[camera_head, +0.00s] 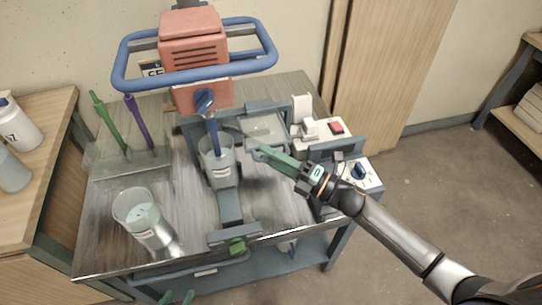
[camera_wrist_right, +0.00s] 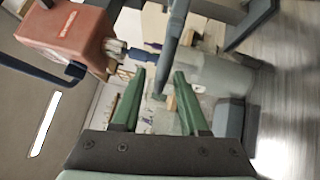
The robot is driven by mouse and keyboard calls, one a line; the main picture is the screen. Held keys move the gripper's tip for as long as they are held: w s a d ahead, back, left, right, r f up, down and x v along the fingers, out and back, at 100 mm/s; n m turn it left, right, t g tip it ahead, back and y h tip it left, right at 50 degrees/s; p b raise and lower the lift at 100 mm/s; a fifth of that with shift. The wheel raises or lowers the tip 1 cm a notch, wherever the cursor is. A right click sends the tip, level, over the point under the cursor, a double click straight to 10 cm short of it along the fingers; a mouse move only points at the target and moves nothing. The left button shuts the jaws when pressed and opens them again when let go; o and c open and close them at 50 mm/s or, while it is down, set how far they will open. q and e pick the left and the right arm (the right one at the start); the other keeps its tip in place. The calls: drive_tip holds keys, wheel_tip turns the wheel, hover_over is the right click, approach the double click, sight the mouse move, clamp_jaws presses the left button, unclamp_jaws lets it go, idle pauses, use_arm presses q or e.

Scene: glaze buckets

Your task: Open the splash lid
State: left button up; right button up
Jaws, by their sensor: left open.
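A clear panel in a grey frame (camera_head: 264,132), which looks like the splash lid, is right of the clear bucket (camera_head: 218,172) under the mixer; its exact tilt is hard to tell. The mixer's blue shaft (camera_head: 212,135) reaches into this bucket. My right gripper (camera_head: 256,153) is just in front of the panel, pointing left; contact is unclear. In the right wrist view its green fingers (camera_wrist_right: 160,72) are apart with nothing clearly held, and a blue-grey bar (camera_wrist_right: 172,45) shows beyond the tips.
The orange mixer head (camera_head: 193,40) with a blue ring handle (camera_head: 122,75) stands at the back. Another clear bucket (camera_head: 145,220) is front left. A clear holder with green and purple tools (camera_head: 138,122) is at the left. Switch boxes (camera_head: 322,132) stand at the right.

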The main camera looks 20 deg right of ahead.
use_arm(q)
drive_tip(key=shift+w+d+f+b, duration=0.3)
drive_tip(key=shift+d+b, duration=0.1)
drive_tip(key=shift+b, duration=0.3)
use_arm(e)
drive_tip(key=v, duration=1.2)
drive_tip(key=shift+s+d, duration=0.2)
use_arm(q)
drive_tip(key=shift+s, duration=0.1)
